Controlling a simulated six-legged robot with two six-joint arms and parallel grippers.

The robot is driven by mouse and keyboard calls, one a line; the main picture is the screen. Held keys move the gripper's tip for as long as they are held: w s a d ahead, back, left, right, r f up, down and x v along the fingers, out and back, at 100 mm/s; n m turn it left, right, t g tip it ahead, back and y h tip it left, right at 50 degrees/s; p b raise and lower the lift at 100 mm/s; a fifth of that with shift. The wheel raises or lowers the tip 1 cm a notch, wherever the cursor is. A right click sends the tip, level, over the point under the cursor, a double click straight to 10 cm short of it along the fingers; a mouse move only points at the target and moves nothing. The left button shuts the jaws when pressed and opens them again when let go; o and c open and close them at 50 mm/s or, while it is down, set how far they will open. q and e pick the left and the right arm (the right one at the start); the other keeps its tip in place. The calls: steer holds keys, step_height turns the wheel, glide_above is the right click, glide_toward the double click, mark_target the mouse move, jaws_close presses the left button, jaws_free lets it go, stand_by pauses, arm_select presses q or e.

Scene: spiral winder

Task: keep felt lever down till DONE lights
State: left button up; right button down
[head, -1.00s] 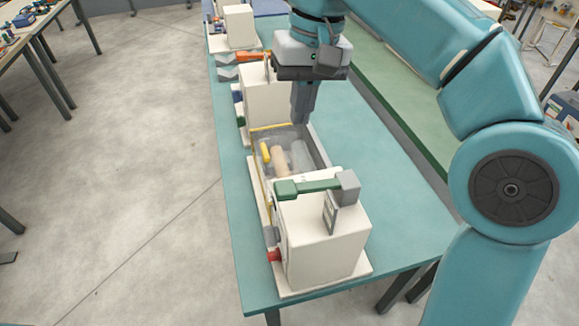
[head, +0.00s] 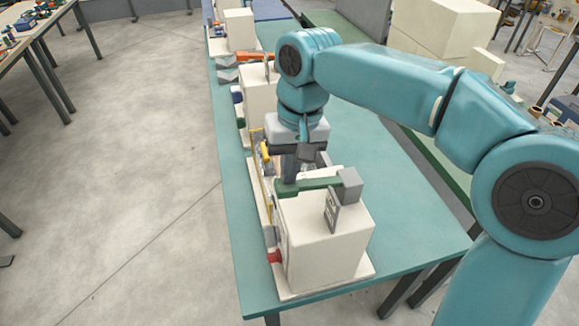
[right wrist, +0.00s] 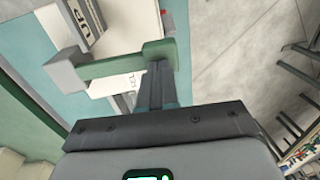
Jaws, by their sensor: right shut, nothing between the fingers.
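A green lever (head: 308,186) with a thicker green end lies roughly level on top of the nearest white machine (head: 325,235). Its other end sits on a grey pivot block (head: 348,183). My right gripper (head: 289,172) points down at the green end, on the far side of it in the head view. In the right wrist view the shut, empty fingers (right wrist: 158,70) reach the lever (right wrist: 130,64) beside its thick end; I cannot tell whether they touch it. Lettering beside the lever is partly hidden there. No lit DONE lamp can be made out. My left gripper is not in view.
More white machines, one with an orange lever (head: 255,57), stand farther along the teal table (head: 400,200). A red part (head: 275,257) is low on the nearest machine's left side. The table right of the machines is clear. My arm hides most of the tray behind the nearest machine.

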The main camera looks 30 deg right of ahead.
mark_target(283, 188)
steer(key=shift+s+a+r, duration=0.1)
steer(key=shift+s, duration=0.1)
steer(key=f+h, duration=0.1)
steer(key=f, duration=0.1)
steer(key=a+f+h, duration=0.1)
steer(key=shift+w+f+g+h, duration=0.25)
steer(key=shift+f+g+h, duration=0.05)
steer(key=shift+a+f, duration=0.15)
steer(key=shift+f, duration=0.15)
steer(key=shift+s, duration=0.15)
steer(key=shift+f, duration=0.15)
stand_by(0.9)
stand_by(1.4)
